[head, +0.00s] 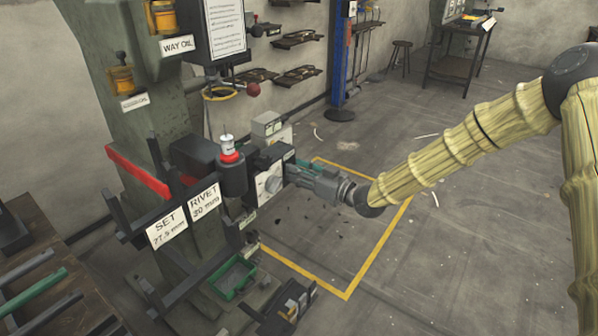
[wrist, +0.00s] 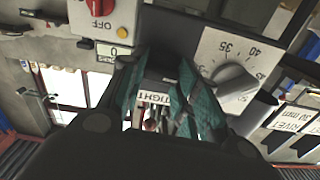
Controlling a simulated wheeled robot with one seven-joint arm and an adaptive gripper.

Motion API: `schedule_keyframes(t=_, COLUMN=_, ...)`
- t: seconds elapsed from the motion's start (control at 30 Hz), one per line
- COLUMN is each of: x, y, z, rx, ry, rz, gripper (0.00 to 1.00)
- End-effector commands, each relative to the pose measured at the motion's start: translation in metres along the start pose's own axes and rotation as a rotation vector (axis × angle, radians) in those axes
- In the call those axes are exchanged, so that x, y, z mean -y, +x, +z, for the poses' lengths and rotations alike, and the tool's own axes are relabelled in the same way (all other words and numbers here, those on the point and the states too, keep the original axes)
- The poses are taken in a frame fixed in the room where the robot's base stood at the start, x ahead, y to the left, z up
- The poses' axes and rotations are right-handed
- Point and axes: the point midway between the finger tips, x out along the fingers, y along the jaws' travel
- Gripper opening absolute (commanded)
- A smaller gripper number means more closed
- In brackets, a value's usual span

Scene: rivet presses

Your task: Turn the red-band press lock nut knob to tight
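The press with the red band (head: 137,172) stands at the left in the head view. On its dark head is a white dial plate (head: 266,186) with a round knob; in the wrist view the dial (wrist: 232,84) with its numbers shows at right. A TIGHT label (wrist: 154,98) shows upside down between my fingers. My gripper (head: 300,172) is at the right side of the press head, beside the dial. In the wrist view my gripper (wrist: 166,72) has its teal-padded fingers apart around the label. I cannot make out the lock nut knob; the fingers may hide it.
A grey box with a red OFF switch (wrist: 103,14) is at upper left in the wrist view. SET and RIVET signs (head: 204,203) hang on bars in front of the press. A green tray (head: 233,277) sits below. The floor to the right is mostly clear.

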Motion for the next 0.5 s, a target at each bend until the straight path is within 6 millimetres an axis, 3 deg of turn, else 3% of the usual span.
schedule_keyframes(t=0.5, x=-0.0007, y=-0.0003, z=-0.0014, rx=0.000, ry=0.089, rz=0.001, gripper=0.08)
